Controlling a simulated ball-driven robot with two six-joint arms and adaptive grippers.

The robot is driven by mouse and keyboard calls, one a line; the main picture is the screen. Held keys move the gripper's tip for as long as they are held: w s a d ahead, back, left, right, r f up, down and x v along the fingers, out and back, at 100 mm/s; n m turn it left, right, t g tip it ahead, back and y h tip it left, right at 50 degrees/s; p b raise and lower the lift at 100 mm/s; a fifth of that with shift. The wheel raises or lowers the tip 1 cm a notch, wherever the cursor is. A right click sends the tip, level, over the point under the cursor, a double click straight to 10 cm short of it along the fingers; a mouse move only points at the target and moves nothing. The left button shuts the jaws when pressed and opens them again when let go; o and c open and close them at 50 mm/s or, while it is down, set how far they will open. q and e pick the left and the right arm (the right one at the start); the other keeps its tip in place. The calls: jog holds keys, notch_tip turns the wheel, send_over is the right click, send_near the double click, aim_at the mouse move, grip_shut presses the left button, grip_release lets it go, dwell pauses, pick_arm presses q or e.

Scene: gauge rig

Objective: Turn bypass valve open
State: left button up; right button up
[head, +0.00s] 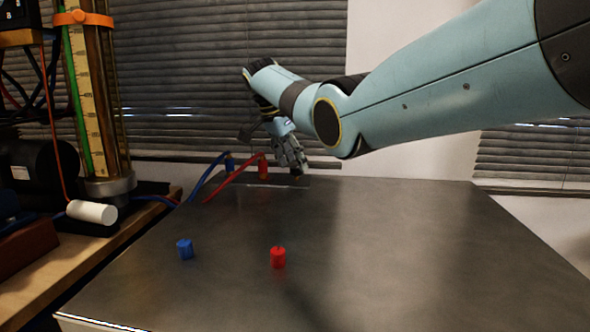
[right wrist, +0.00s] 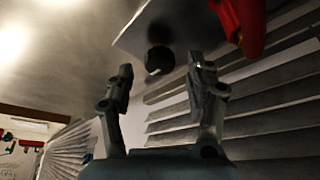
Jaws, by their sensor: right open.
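My right gripper (head: 291,162) hangs pointing down near the rear edge of the metal-topped bench, to the right of the red hose end. In the right wrist view its two fingers (right wrist: 160,72) are apart with nothing between them. Beyond the fingertips, a dark round knob (right wrist: 158,60) shows against a pale metal surface. It may be the bypass valve; no label is readable. The head view does not show this knob clearly, as the gripper is near there. My left gripper is in neither view.
A red hose (head: 235,174) and a blue hose (head: 205,177) run to the bench's rear edge. A red cap (head: 278,258) and a blue cap (head: 185,249) stand on the metal top (head: 400,260). A glass column (head: 104,100) stands at left. The top's right side is clear.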

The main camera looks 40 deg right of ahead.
jog(key=shift+x, duration=0.85)
